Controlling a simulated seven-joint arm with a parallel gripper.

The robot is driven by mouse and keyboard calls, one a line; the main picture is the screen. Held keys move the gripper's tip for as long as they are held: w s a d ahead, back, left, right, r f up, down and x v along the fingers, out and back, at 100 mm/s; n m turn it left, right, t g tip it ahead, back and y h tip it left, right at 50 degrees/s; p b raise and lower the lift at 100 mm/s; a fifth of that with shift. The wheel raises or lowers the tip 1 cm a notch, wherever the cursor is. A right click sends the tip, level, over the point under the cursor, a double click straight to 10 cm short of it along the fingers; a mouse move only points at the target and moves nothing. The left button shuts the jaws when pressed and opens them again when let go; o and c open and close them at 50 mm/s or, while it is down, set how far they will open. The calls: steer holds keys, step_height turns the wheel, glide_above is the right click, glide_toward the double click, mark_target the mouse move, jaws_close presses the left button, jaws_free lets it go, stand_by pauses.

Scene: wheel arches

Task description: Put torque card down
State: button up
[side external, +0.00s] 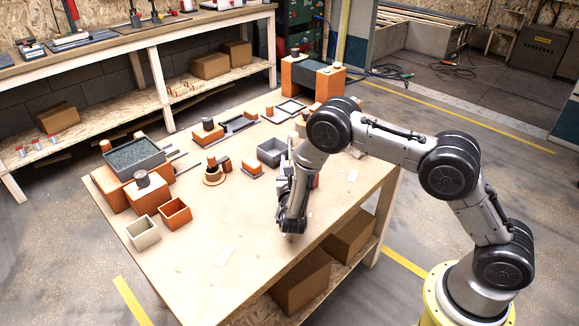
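My gripper (291,224) is low over the front right part of the wooden table (190,278). It is small and dark here, and my own wrist hides its fingers, so I cannot tell whether it holds anything. I cannot tell which, if either, is the torque card.
A beige open box (143,232) and an orange open box (175,213) stand at the left. A grey open box (271,152) stands behind my wrist. A grey tray (132,157) sits on orange blocks. Orange-and-grey parts fill the back. The front of the table is mostly clear.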

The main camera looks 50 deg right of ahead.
steer(key=shift+x, duration=1.85)
steer(key=shift+w+a, duration=0.1)
jaws_close()
